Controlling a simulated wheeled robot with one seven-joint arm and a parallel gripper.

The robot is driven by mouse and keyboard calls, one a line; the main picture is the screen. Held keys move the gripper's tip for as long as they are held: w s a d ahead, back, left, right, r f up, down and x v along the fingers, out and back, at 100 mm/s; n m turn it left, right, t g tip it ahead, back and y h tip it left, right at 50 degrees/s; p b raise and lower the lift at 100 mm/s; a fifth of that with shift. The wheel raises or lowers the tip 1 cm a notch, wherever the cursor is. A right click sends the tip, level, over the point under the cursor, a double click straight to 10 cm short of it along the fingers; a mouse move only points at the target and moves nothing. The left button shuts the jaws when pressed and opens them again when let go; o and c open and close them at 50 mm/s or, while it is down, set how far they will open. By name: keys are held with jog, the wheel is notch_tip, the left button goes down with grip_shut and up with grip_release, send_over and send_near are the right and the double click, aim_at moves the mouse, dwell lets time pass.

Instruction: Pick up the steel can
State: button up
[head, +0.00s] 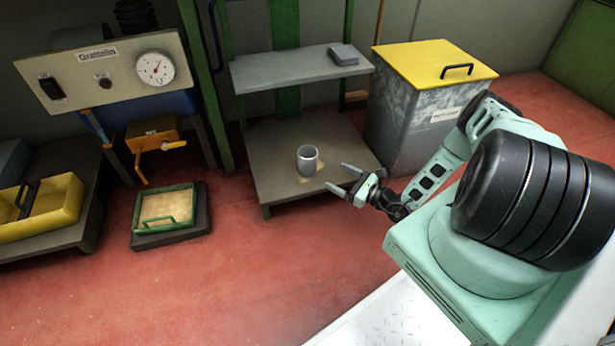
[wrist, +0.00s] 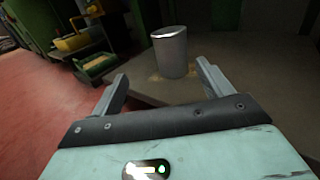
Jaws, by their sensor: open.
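The steel can (head: 307,160) is a short grey metal cylinder standing upright on the lower shelf (head: 275,180) of a grey stand. A small tan patch shows on the shelf around its base. My gripper (head: 338,177) is open and empty, to the right of the can and apart from it. In the wrist view the can (wrist: 170,52) stands beyond the fingertips, ahead of the gap between the two fingers (wrist: 161,72) and closer to the right finger. Its whole near side is visible.
An upper shelf (head: 290,72) with a small grey block (head: 343,54) overhangs the rear of the lower shelf. A metal bin with a yellow lid (head: 430,62) stands to the right. A green-rimmed tray (head: 165,207) and yellow crate (head: 45,215) are at left. Red floor in front is clear.

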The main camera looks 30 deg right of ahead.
aim_at(314, 166)
jog(key=shift+m+h, duration=0.6)
jog(key=b+x, duration=0.2)
jog(key=x, duration=0.1)
jog(key=f+b+x, duration=0.1)
jog(key=b+x, duration=0.1)
jog(key=x, duration=0.2)
jog(key=f+b+x, duration=0.1)
jog(key=b+x, duration=0.1)
jog(key=x, duration=0.2)
jog(key=shift+w+d+b, duration=0.25)
jog(key=shift+d+b, duration=0.05)
jog(key=shift+d, duration=0.05)
jog(key=b+x, duration=0.4)
jog(key=shift+w, duration=0.25)
jog(key=shift+w+a+r, duration=0.1)
jog(key=shift+w+r, duration=0.05)
jog(key=shift+w, duration=0.2)
jog(key=c, duration=1.1)
